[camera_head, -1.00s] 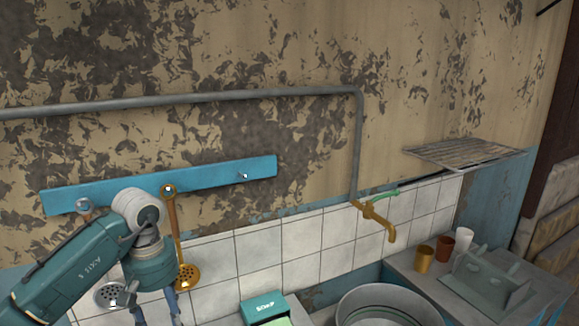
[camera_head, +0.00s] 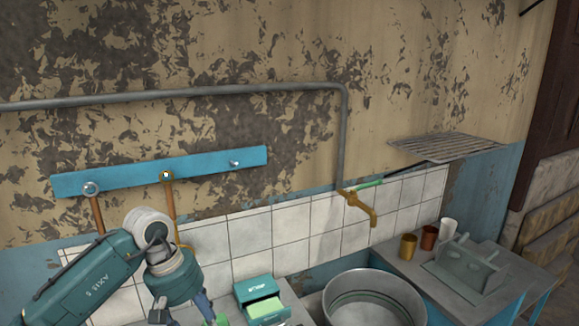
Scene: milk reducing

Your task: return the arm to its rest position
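My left arm (camera_head: 95,270) comes in from the lower left, with its wrist bent down in front of the tiled wall. My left gripper (camera_head: 205,316) is at the bottom edge, left of the green soap box (camera_head: 256,288). Only part of its blue fingers shows, and the tips are cut off, so its opening cannot be told. A small piece of green shows by the fingers; whether it is held is unclear. My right gripper is not in view.
A blue rail (camera_head: 210,170) holds two hanging utensils, their lower ends hidden behind my arm. A large metal pot (camera_head: 400,285) stands below the brass tap (camera_head: 360,208). Several cups and a grey rack (camera_head: 465,268) stand on the right counter. A wire shelf (camera_head: 445,147) juts from the wall.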

